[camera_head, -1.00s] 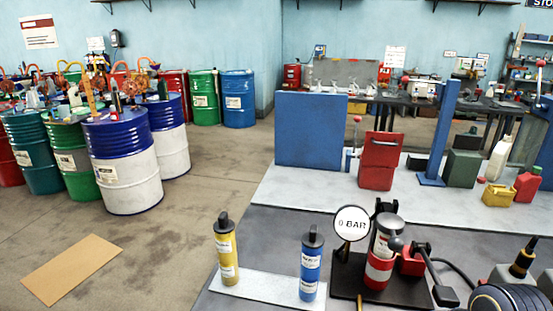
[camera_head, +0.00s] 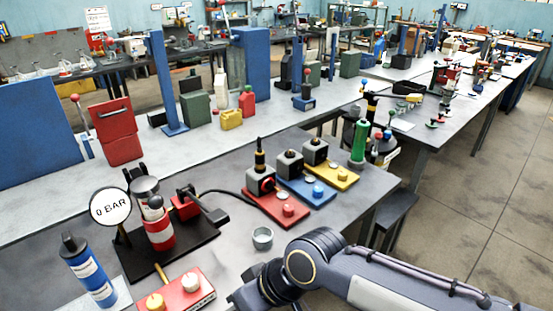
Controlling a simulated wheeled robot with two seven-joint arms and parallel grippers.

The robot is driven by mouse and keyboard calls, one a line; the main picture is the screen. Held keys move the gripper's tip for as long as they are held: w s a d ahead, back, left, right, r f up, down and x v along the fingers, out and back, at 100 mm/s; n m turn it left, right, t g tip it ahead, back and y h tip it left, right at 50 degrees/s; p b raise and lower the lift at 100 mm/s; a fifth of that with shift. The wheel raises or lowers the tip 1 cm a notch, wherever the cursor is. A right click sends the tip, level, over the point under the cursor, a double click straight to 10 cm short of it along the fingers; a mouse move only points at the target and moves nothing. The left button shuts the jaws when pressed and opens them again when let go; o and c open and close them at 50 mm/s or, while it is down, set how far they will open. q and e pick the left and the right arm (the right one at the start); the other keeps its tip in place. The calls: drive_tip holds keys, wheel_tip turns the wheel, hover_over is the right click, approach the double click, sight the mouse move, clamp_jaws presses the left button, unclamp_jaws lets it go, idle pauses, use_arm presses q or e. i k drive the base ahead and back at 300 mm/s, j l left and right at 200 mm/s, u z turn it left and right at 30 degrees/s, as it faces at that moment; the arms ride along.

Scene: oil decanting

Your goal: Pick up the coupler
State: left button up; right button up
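I cannot tell for sure which part is the coupler. A small open grey metal cup or ring (camera_head: 262,238) stands on the grey bench top (camera_head: 225,255). A black blocky end piece (camera_head: 215,217) lies beside a red block at the right of the black plate (camera_head: 195,248), near a black hose. My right arm comes in from the bottom right. Its wrist is at the lower middle, below the grey cup and apart from it. Its gripper is largely cut off at the bottom edge, so its fingers are not clear. My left gripper is out of view.
A round gauge reading 0 BAR (camera_head: 111,208) and a red-and-white cylinder (camera_head: 158,228) stand on the black plate. A blue cartridge (camera_head: 88,270) and a red box with knobs (camera_head: 180,293) are in front. Red (camera_head: 272,208), blue and yellow bases carry grey blocks at right.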

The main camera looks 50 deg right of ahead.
sight(259, 154)
drive_tip(key=z, duration=1.55)
drive_tip(key=l+u, duration=0.1)
drive_tip(key=u, duration=0.3)
drive_tip(key=l+u, duration=0.1)
drive_tip(key=u, duration=0.25)
drive_tip(key=i+l+u, duration=0.1)
drive_tip(key=u, duration=0.3)
drive_tip(key=l+u, duration=0.15)
drive_tip(key=u, duration=0.2)
drive_tip(key=l+u, duration=0.2)
drive_tip(key=l, duration=0.2)
drive_tip(key=l+u, duration=0.2)
drive_tip(key=l, duration=0.25)
drive_tip(key=k+l+u, duration=0.25)
drive_tip(key=l+u, duration=0.2)
drive_tip(key=l, duration=0.95)
